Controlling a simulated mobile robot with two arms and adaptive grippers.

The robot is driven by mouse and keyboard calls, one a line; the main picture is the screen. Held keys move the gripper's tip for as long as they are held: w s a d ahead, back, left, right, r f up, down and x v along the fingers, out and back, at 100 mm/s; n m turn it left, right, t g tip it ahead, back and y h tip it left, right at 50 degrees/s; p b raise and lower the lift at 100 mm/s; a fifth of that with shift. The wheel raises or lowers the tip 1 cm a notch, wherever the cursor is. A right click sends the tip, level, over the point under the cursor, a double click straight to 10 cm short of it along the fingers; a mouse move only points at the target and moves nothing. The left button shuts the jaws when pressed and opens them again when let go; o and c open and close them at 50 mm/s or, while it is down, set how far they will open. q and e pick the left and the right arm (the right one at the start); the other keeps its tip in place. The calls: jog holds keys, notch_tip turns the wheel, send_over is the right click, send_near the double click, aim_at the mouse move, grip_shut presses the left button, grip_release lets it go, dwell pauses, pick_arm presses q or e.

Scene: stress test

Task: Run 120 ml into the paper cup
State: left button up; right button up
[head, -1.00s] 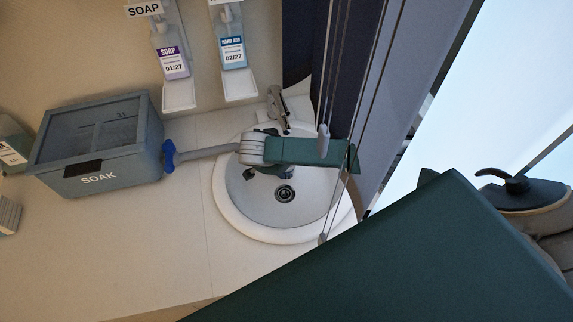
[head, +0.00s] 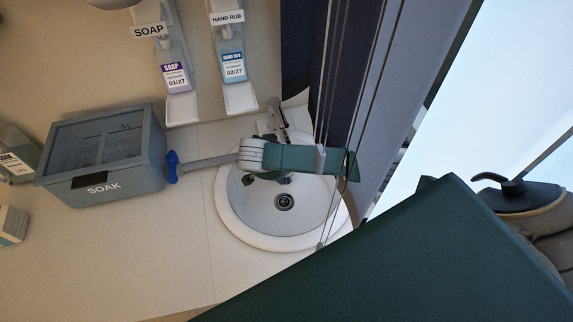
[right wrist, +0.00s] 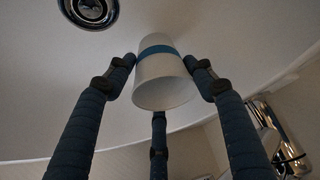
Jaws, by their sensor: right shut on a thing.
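The paper cup (right wrist: 160,66) is white with a teal band and shows in the right wrist view, its wide end facing the camera. My right gripper (right wrist: 160,78) is shut on it, with dark fingers on both sides and one below. I cannot tell whether it holds water. The cup is hidden in the head view, where my right arm reaches across the white sink basin (head: 262,241) from the right. The chrome tap (head: 273,112) stands behind the basin, partly hidden by the arm; chrome also shows in the right wrist view (right wrist: 277,140). No water stream is visible. My left gripper is not in view.
A grey SOAK box (head: 125,187) stands left of the basin, beside a blue-ended grey lever (head: 170,166). Soap (head: 174,75) and hand rub (head: 232,66) dispensers hang on the wall behind. The counter (head: 150,255) in front is clear.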

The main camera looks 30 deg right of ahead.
jog(key=s+a+r+p, duration=0.2)
jog(key=s+a+p, duration=0.1)
jog(key=a, duration=0.3)
jog(key=s+a+r+p, duration=0.2)
jog(key=s+a+p, duration=0.2)
jog(key=a, duration=0.2)
jog(key=shift+s+a+r, duration=0.15)
jog(key=shift+s+r, duration=0.1)
dwell(0.7)
dwell(0.4)
jog(key=shift+r, duration=0.1)
jog(key=shift+r+b, duration=0.3)
jog(key=shift+r, duration=1.6)
jog(key=shift+r, duration=2)
